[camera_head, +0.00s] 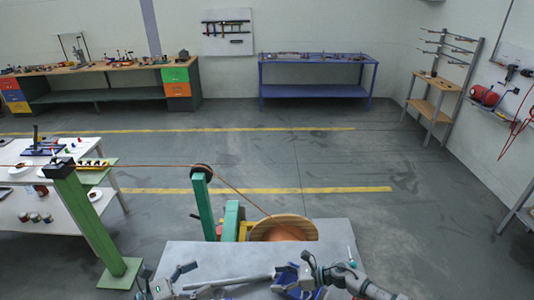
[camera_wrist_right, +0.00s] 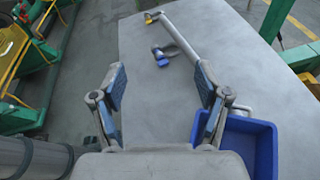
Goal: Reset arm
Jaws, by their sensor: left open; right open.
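My left gripper (camera_head: 166,276) is at the bottom left of the grey table in the head view, with its fingers spread and nothing seen between them. My right gripper (camera_head: 292,275) is over the table's front right part. In the right wrist view its two blue-padded fingers (camera_wrist_right: 160,82) stand wide apart with only table surface between them. A long grey bar (camera_wrist_right: 184,38) extends across the table beyond the right fingertips; it also shows in the head view (camera_head: 238,281). I cannot tell whether the bar touches a finger.
The grey table (camera_head: 210,256) has a blue bin (camera_wrist_right: 250,145) beside the right gripper. A small blue-ended piece (camera_wrist_right: 162,56) lies near the bar. A wooden reel (camera_head: 284,228) and green posts (camera_head: 203,205) stand behind the table. Open floor lies beyond.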

